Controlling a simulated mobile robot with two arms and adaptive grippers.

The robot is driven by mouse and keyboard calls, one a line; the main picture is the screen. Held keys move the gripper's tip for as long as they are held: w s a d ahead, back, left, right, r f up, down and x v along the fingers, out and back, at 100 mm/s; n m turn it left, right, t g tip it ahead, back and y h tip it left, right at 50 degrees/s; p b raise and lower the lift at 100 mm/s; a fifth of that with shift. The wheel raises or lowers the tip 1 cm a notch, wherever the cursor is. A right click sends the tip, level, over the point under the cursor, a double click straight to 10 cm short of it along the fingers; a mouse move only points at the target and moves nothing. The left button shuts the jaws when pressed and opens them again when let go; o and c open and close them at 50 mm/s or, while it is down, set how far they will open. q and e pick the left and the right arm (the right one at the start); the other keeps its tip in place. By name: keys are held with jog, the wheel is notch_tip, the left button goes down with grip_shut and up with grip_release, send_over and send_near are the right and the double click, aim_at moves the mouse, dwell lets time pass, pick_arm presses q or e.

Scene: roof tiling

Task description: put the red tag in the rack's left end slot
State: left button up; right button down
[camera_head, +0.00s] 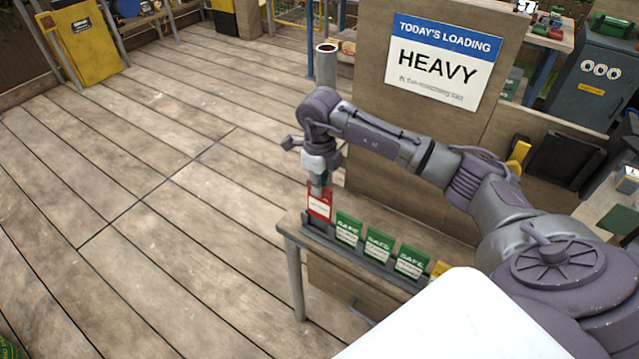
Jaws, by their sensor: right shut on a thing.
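The red tag (319,203) has a white label and stands upright at the left end of the rack. My right gripper (318,184) is shut on its top edge from above. The rack (345,252) is a dark, low strip along the front edge of a small wooden table. The tag's lower edge meets the rack's left end; I cannot tell whether it is seated in the slot. My left gripper is not in view.
The small table (290,232) has a bare strip behind the rack. A wooden panel with a sign reading HEAVY (437,68) stands behind my right arm. A grey post (326,66) rises beside the panel.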

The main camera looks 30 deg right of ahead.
jog(key=shift+f+b, duration=2.2)
jog(key=shift+f, duration=0.8)
jog(key=c, duration=1.2)
grip_release()
